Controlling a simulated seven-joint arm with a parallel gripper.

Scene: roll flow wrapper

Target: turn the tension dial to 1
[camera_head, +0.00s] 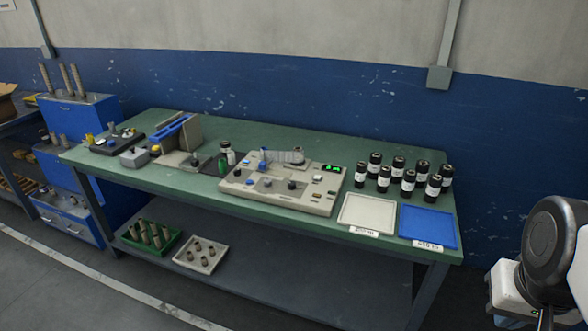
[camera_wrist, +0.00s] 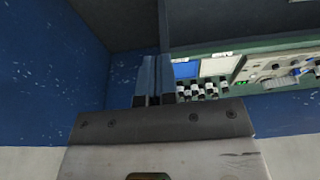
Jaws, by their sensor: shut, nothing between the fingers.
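The beige wrapper machine (camera_head: 315,205) sits on the green table. Several small knobs are on its top, including a black knob (camera_head: 292,185) and a grey knob (camera_head: 267,182). The labels are too small to read, so I cannot tell which is the tension dial or where it points. Part of the machine (camera_wrist: 262,66) shows at the right edge of the wrist view, upside down. My gripper (camera_wrist: 154,62) is shut and empty in the wrist view, well away from the machine. In the head view only part of my arm shows at the far right.
A white tray (camera_head: 367,213) and a blue tray (camera_head: 428,226) lie at the table's right end. Several dark bottles (camera_head: 409,182) stand behind them. A blue-grey device (camera_head: 178,136) stands at the left. A lower shelf (camera_head: 265,245) holds two bins. The floor in front is clear.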

